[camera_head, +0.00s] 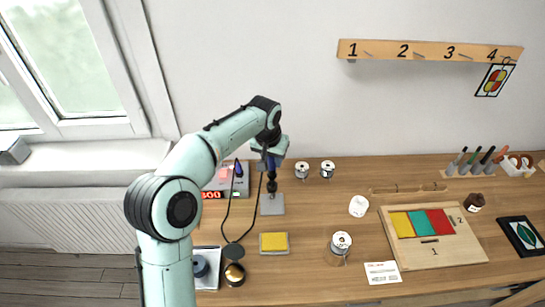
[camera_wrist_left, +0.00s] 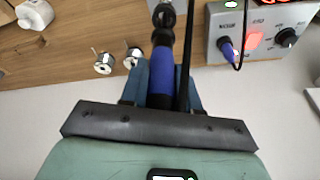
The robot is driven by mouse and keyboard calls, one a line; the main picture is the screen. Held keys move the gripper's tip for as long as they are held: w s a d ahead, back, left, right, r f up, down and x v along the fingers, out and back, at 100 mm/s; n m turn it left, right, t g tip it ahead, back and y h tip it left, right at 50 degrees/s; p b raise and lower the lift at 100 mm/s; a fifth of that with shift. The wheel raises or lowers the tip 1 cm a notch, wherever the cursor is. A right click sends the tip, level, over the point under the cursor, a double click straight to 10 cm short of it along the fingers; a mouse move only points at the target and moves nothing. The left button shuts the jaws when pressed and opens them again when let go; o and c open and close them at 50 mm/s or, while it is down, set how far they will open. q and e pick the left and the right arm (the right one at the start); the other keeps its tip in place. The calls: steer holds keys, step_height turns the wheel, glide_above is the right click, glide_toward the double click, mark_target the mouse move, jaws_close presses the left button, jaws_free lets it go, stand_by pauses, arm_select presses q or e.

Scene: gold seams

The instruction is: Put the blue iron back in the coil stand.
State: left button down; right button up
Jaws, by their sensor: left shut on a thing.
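My left gripper (camera_head: 270,154) is shut on the blue iron (camera_wrist_left: 161,78), whose handle stands between the two fingers in the left wrist view. In the head view it is over the coil stand (camera_head: 272,206), a grey plate with a dark upright holder. The holder (camera_wrist_left: 164,14) lines up with the iron's front end in the left wrist view. The iron's tip is hidden, so I cannot tell how deep it sits in the coil. A black cord runs beside the handle. My right gripper is not in view.
The grey soldering station (camera_head: 225,182) with a red display stands just left of the stand. Solder spools (camera_head: 302,170) are to the right. A yellow sponge tray (camera_head: 273,243) and a round dark tin (camera_head: 234,274) lie in front. Cord loops across the table.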

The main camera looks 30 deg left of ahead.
mark_target(272, 169)
arm_select(q)
steer(key=shift+f+b, duration=0.75)
steer(key=shift+f, duration=1.6)
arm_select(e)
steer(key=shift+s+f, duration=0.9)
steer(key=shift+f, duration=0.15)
arm_select(q)
steer(key=shift+c, duration=1.3)
jaws_free()
steer(key=shift+r+p, duration=1.1)
steer(key=shift+r, duration=1.1)
steer(key=shift+r+p, duration=0.65)
steer(key=shift+r, duration=0.7)
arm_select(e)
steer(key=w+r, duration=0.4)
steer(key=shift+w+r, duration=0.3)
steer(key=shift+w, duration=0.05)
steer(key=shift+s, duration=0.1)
